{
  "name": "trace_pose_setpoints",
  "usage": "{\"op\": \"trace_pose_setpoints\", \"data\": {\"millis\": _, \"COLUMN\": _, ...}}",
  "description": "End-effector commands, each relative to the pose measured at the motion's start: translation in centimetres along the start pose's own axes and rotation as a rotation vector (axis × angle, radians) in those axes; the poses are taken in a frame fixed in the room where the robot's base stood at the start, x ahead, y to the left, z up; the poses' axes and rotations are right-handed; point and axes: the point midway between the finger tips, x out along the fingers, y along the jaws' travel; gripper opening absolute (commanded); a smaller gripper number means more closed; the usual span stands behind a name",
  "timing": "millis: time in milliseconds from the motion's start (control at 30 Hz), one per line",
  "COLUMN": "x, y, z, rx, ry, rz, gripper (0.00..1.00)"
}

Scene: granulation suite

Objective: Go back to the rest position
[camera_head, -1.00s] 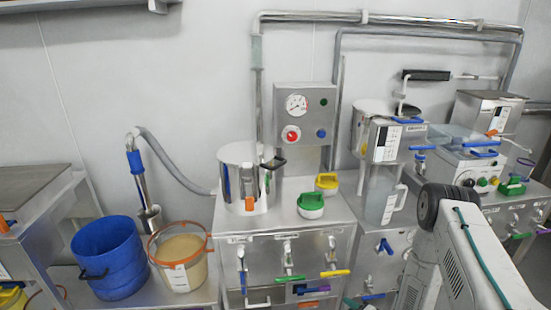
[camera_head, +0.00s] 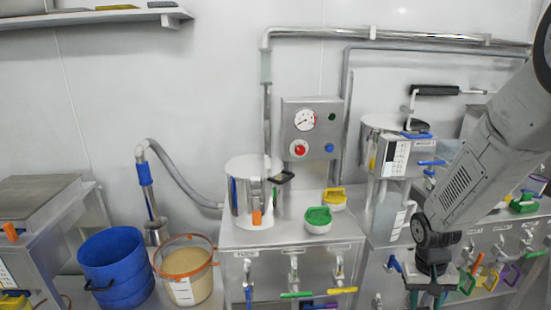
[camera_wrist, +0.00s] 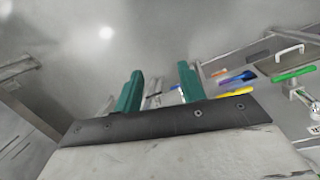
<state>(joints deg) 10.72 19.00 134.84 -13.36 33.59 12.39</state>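My gripper (camera_head: 427,295) shows at the lower right of the head view, in front of the steel cabinets, cut off by the bottom edge. My arm comes down to it from the upper right. In the wrist view my gripper (camera_wrist: 160,88) has its two green fingers apart, with nothing visible between them. Beyond the fingers are a grey surface and, at the right, coloured handles.
A steel pot (camera_head: 243,205) and green-lidded container (camera_head: 318,221) stand on the middle cabinet. A blue bucket (camera_head: 113,262) and a tan-filled tub (camera_head: 186,272) stand at lower left. A clear jug (camera_head: 389,222) is behind my arm. A wall shelf (camera_head: 80,19) is upper left.

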Motion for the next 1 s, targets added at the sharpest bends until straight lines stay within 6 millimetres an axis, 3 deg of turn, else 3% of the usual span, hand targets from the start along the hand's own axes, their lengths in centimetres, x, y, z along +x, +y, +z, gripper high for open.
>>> {"op": "trace_pose_setpoints", "data": {"millis": 33, "x": -2.4, "y": -0.1, "z": 1.4, "rx": -0.014, "ry": -0.01, "rz": 0.003, "gripper": 0.4}}
{"op": "trace_pose_setpoints", "data": {"millis": 100, "x": -5.0, "y": -0.2, "z": 3.5, "rx": -0.033, "ry": -0.039, "rz": 0.001, "gripper": 0.4}}
{"op": "trace_pose_setpoints", "data": {"millis": 300, "x": -11.5, "y": -0.8, "z": 9.9, "rx": -0.088, "ry": -0.09, "rz": -0.023, "gripper": 0.4}}
{"op": "trace_pose_setpoints", "data": {"millis": 600, "x": -18.5, "y": -1.9, "z": 18.6, "rx": -0.15, "ry": -0.043, "rz": -0.085, "gripper": 0.4}}
{"op": "trace_pose_setpoints", "data": {"millis": 800, "x": -21.4, "y": -2.4, "z": 21.6, "rx": -0.166, "ry": 0.109, "rz": -0.117, "gripper": 0.4}}
{"op": "trace_pose_setpoints", "data": {"millis": 1000, "x": -23.3, "y": -2.4, "z": 22.8, "rx": -0.183, "ry": 0.224, "rz": -0.125, "gripper": 0.4}}
